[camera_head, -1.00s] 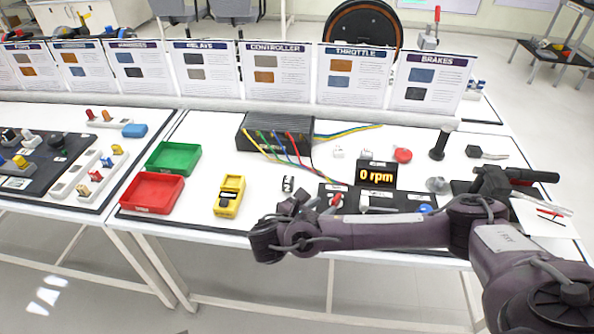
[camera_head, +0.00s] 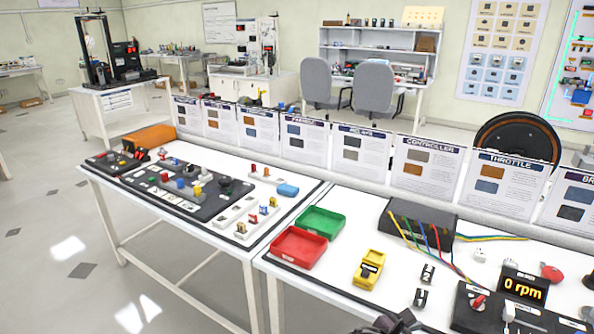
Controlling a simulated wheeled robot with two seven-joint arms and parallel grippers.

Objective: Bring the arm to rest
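Only a small dark piece of my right arm's end (camera_head: 398,322) shows at the bottom edge of the head view, in front of the table edge and below the yellow meter (camera_head: 369,269). The rest of that arm is cut off by the frame. I cannot make out its fingers or whether it holds anything. My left gripper is not in view.
The near table bears a red tray (camera_head: 298,262), a green tray (camera_head: 321,222), a black controller box (camera_head: 415,216) with coloured wires and an rpm display (camera_head: 523,287). Upright cards line its back. Another table with parts stands left. Floor (camera_head: 60,240) is clear at far left.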

